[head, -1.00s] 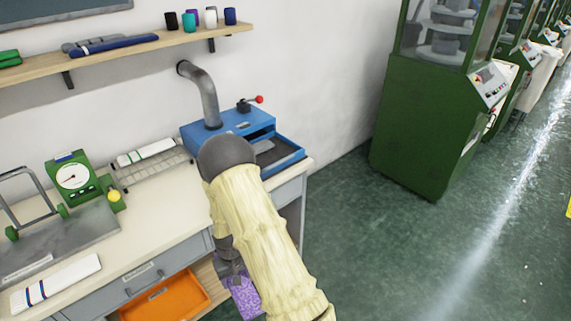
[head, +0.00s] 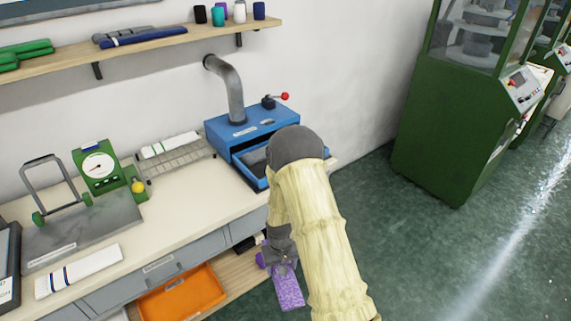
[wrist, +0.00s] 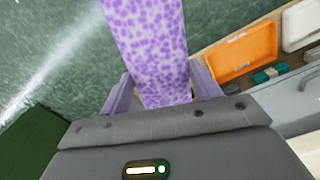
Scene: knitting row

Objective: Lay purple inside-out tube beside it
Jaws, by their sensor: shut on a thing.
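The purple speckled tube (head: 289,290) hangs below my gripper (head: 281,262) in the head view, in front of the bench's right end. In the wrist view the tube (wrist: 150,45) runs up from between the jaws of my gripper (wrist: 163,95), which is shut on its end. A white tube with dark blue stripes (head: 78,271) lies flat at the bench's front left. Another white piece with green and blue bands (head: 170,145) lies on a grey rack (head: 178,162) at the back. Which one "it" means, I cannot tell.
The bench top (head: 190,205) is bare in the middle. A green dial gauge (head: 98,165) and wire-handled plate (head: 80,230) stand left. A blue machine (head: 250,130) with a pipe stands right. An orange tray (head: 183,297) sits below the bench top. Green machines (head: 450,130) stand right.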

